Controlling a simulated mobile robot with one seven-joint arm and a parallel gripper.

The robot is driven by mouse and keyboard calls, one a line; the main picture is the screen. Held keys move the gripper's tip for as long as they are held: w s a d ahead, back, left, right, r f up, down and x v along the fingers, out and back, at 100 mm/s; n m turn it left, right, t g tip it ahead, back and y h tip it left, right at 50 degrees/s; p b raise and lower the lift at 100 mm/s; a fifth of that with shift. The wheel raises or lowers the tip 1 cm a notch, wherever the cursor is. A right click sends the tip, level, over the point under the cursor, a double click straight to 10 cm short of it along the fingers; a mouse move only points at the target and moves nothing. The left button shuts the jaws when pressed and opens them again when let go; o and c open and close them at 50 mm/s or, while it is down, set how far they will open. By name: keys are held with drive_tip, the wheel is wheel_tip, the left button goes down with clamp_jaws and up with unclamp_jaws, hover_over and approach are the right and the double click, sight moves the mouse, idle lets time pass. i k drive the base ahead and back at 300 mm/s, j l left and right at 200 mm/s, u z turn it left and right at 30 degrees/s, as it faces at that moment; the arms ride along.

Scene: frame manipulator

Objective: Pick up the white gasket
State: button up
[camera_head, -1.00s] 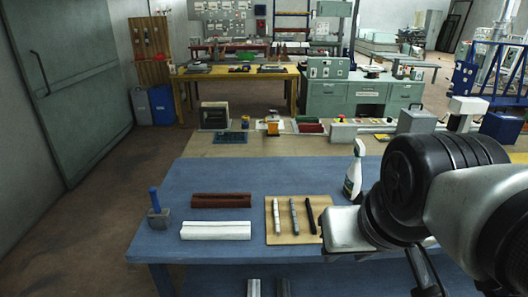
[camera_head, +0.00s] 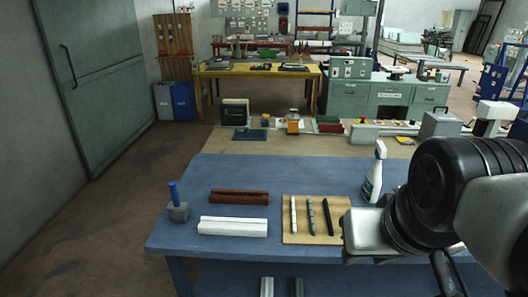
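Three thin strips lie side by side on a tan board (camera_head: 302,237) on the blue table. The leftmost strip is white and looks like the white gasket (camera_head: 293,215).
A white profile (camera_head: 233,227) and a brown profile (camera_head: 239,197) lie left of the board. A blue-handled tool (camera_head: 176,205) stands at the blue table's (camera_head: 216,170) left edge. A spray bottle (camera_head: 374,178) stands behind my gripper. The table behind the board is clear.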

sight(293, 212)
drive_tip(key=i+j+z, duration=0.2)
drive_tip(key=i+j, duration=0.25)
drive_tip(key=i+j+z, duration=0.15)
drive_tip(key=i+j, duration=0.2)
drive_tip(key=j, duration=0.25)
